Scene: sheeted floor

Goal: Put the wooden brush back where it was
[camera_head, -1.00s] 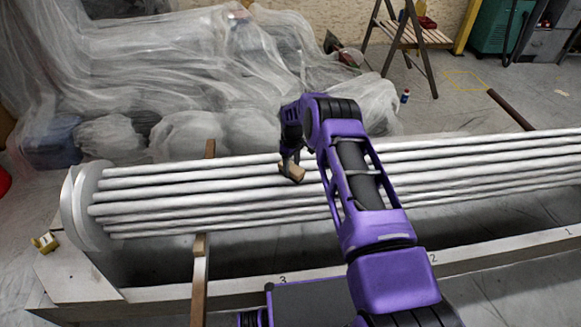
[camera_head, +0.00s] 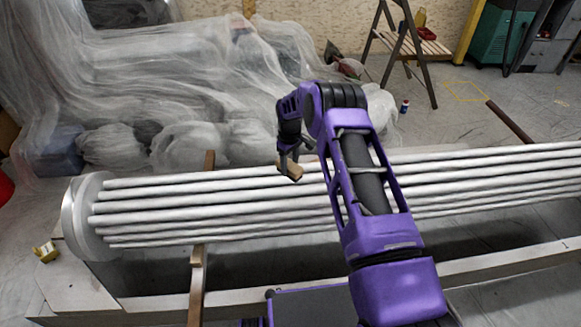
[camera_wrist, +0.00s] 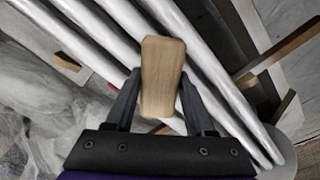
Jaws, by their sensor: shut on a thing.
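The wooden brush (camera_wrist: 162,75) shows in the wrist view as a plain light-brown wooden block between the two dark fingers. My gripper (camera_wrist: 160,100) is shut on it, one finger on each side. In the head view the brush (camera_head: 291,170) is a small tan piece below my gripper (camera_head: 289,163), over the far side of the bundle of white tubes. I cannot tell whether it touches the tubes. Any bristles are hidden.
The long white tubes (camera_head: 230,205) run across the view, with a round end plate (camera_head: 82,217) at left. A wooden bar (camera_head: 197,280) crosses under them. A yellow object (camera_head: 45,252) lies at far left. Plastic sheeting (camera_head: 130,70) covers things behind. A wooden stand (camera_head: 412,45) is at the back.

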